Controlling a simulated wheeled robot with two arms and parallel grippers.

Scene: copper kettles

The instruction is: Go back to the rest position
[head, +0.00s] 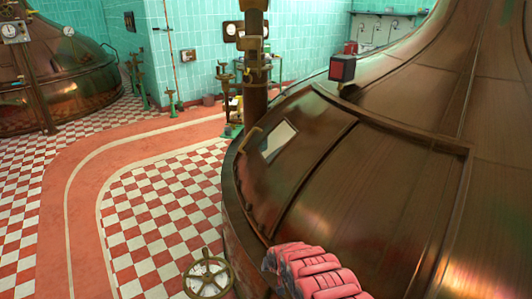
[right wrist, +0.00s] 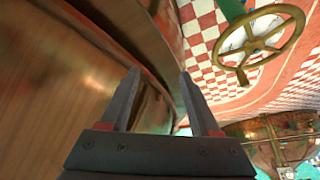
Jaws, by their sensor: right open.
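My right gripper (right wrist: 160,74) shows in the right wrist view, with its two dark fingers apart and nothing between them. It is close to the curved side of the large copper kettle (right wrist: 50,95), which fills the left of that view. How far the fingertips are from the copper is hard to tell. The same kettle (head: 400,195) fills the right half of the head view. My left gripper is in neither view.
A brass handwheel (head: 207,277) stands beside the kettle's base; it shows also at the upper right of the right wrist view (right wrist: 256,45). A second copper kettle (head: 75,95) stands far left. A brown post (head: 256,60) rises behind the near kettle. The checkered floor (head: 150,215) at left is clear.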

